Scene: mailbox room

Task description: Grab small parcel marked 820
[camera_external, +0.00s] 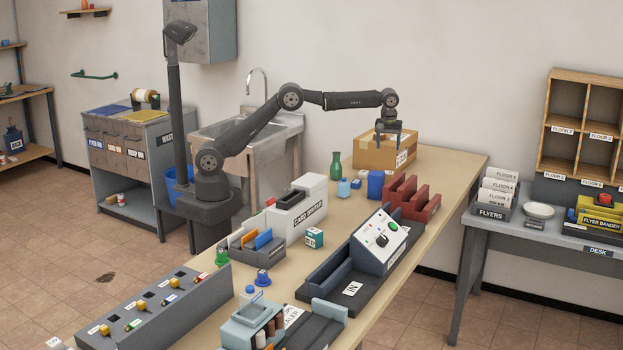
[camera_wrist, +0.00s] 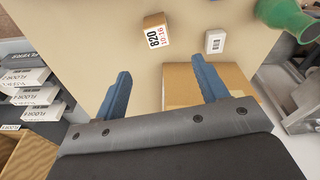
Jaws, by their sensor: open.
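The small parcel (camera_wrist: 155,30) is a brown block with a white label reading 820 and red print, lying on the tabletop in the wrist view. I cannot pick it out for sure in the external view. My gripper (camera_wrist: 160,72) is open and empty, its two blue-grey fingers apart. The parcel lies beyond the fingertips, near the top of the wrist view, clear of both fingers. In the external view my gripper (camera_external: 388,140) points down over the large cardboard box (camera_external: 374,155) at the table's far end.
In the wrist view a white barcoded block (camera_wrist: 215,41) lies right of the parcel. A green bottle (camera_external: 335,165) stands left of the cardboard box, and a blue container (camera_external: 375,184) and red rack (camera_external: 411,197) stand before it. Bare tabletop surrounds the parcel.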

